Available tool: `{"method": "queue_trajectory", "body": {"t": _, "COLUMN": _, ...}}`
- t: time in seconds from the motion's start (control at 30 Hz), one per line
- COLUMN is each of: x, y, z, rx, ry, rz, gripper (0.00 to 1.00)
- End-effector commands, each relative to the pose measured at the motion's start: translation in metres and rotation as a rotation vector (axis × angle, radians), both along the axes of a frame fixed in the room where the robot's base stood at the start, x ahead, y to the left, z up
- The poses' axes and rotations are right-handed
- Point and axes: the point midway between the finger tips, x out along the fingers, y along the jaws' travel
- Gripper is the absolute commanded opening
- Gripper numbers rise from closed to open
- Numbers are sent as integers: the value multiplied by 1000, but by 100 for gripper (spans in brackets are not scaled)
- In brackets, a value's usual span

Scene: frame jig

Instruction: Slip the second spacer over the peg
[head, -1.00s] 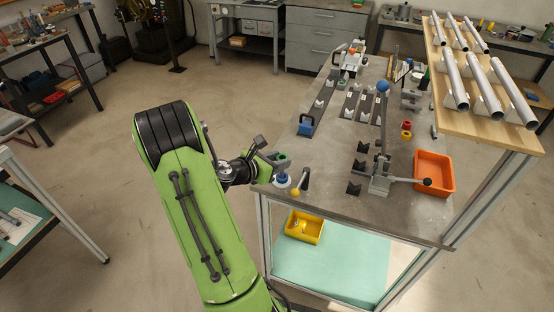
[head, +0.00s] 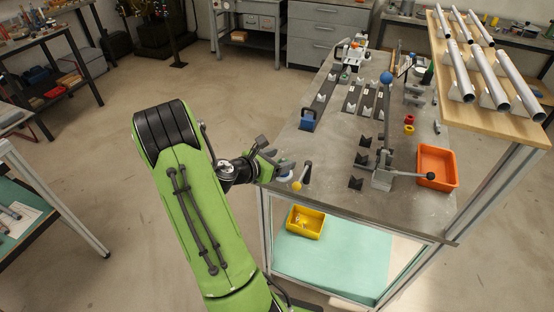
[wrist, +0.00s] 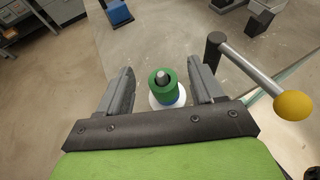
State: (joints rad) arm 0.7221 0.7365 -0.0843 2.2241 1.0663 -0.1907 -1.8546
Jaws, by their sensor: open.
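A green spacer (wrist: 162,84) sits around the peg (wrist: 162,76), whose grey tip shows through its hole in the wrist view. A blue ring (wrist: 170,104) shows below the green spacer, above a white round base (wrist: 153,101). In the head view the white and blue base (head: 286,177) stands at the bench's near left corner, partly covered by my gripper (head: 279,163). My gripper (wrist: 161,68) is open, its two fingers on either side of the green spacer with gaps between. Whether the green spacer rests fully on the blue ring is hard to tell.
A lever with a yellow knob (wrist: 295,105) stands close to the right of the peg. A red ring (head: 410,119) and a yellow ring (head: 409,129) lie farther back. An orange tray (head: 437,168) is at right; a yellow bin (head: 305,222) sits on the lower shelf.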

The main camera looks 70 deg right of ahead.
Motion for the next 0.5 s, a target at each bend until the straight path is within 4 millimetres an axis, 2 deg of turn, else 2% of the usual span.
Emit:
{"method": "queue_trajectory", "body": {"t": 0.17, "x": 11, "y": 17, "z": 9, "rx": 1, "ry": 1, "rz": 7, "gripper": 66}}
{"method": "queue_trajectory", "body": {"t": 0.5, "x": 52, "y": 95, "z": 47, "rx": 0, "ry": 0, "rz": 9, "gripper": 66}}
